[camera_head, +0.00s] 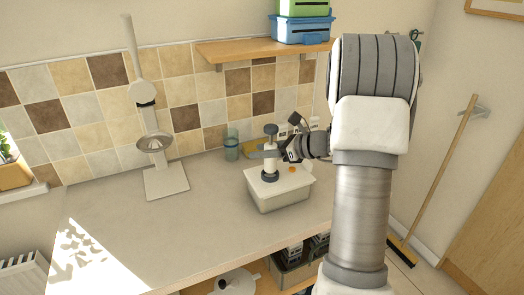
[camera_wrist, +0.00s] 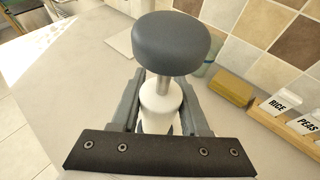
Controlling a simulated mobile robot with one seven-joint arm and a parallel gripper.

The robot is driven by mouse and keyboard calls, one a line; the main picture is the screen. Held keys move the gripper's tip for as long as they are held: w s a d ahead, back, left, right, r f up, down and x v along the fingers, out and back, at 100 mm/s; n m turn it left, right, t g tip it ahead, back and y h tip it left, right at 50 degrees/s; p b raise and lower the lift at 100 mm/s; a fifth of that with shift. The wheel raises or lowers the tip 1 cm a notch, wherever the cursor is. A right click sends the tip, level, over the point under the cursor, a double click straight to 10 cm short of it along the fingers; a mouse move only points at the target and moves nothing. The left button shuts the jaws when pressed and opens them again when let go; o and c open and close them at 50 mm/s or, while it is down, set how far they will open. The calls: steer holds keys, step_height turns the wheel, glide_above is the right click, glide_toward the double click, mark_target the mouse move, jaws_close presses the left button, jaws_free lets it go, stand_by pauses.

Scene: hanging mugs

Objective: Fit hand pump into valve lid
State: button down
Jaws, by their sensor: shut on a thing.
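The hand pump has a dark grey round knob on a thin metal stem and a white body, seen close in the wrist view (camera_wrist: 160,100). In the head view the hand pump (camera_head: 270,155) stands upright over the pale lidded container (camera_head: 283,199). My gripper (camera_head: 272,153) is shut around the pump's body, with one finger on each side in the wrist view (camera_wrist: 160,103). The pump's foot meets a dark ring on the lid (camera_head: 296,178). I cannot tell whether it is seated in the valve. The lid and valve are hidden in the wrist view.
A blue-green glass (camera_head: 231,149) and a yellow block (camera_wrist: 231,87) stand behind the container. Labelled white jars (camera_wrist: 277,104) stand in a wooden rack at right. A white stand with a metal bowl (camera_head: 155,143) is at left. The counter's left front is clear.

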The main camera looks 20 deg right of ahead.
steer(key=shift+f+b, duration=1.05)
steer(key=shift+f, duration=0.3)
stand_by(0.4)
steer(key=shift+c, duration=1.6)
jaws_free()
steer(key=v, duration=1.7)
steer(key=shift+s+d+p, duration=0.15)
steer(key=shift+s+p, duration=0.05)
steer(key=shift+p, duration=0.15)
